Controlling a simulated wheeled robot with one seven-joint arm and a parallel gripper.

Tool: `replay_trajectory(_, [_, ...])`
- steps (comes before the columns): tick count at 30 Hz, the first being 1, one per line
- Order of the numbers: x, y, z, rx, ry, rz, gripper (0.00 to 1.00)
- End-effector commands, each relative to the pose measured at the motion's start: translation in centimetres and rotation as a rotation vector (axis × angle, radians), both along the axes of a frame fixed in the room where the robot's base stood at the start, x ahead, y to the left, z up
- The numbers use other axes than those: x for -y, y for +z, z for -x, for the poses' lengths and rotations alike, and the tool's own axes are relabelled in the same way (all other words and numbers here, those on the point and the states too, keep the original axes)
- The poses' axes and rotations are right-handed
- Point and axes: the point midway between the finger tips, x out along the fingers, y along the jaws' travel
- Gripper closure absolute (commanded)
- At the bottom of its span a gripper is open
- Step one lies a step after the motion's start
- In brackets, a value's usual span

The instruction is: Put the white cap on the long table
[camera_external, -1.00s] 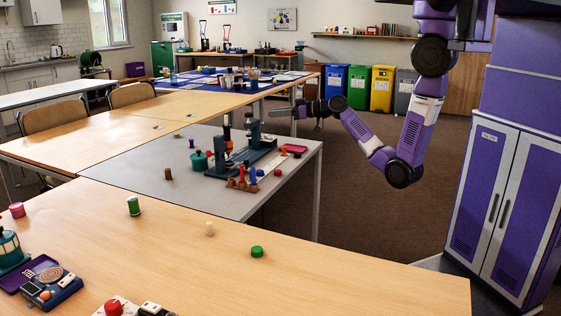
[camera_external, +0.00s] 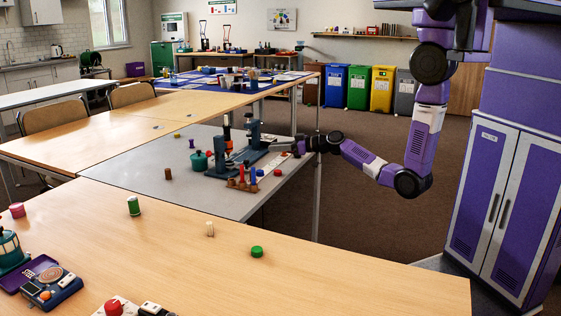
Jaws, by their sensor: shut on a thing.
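My gripper (camera_external: 284,147) is low over the right end of the grey table, just right of the blue device. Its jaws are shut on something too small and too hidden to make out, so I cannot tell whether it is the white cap. No white cap shows clearly elsewhere. A small cream piece (camera_external: 210,229) stands on the long wooden table (camera_external: 330,280) in the foreground, well away from my gripper.
The blue device (camera_external: 217,158) and a rack of coloured pegs (camera_external: 243,184) stand close left of my gripper. A green cap (camera_external: 257,251), a green cylinder (camera_external: 134,206) and a pink cap (camera_external: 17,210) stand on the wooden table. Its right part is clear.

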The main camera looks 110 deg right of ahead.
Motion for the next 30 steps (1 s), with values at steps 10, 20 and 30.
replay_trajectory(10, [0.0, -3.8, 0.1, -0.001, -0.001, -0.004, 1.0])
replay_trajectory(20, [0.0, -5.7, 0.0, 0.0, -0.001, 0.0, 1.0])
replay_trajectory(30, [0.0, -6.2, 0.0, 0.0, -0.001, 0.0, 1.0])
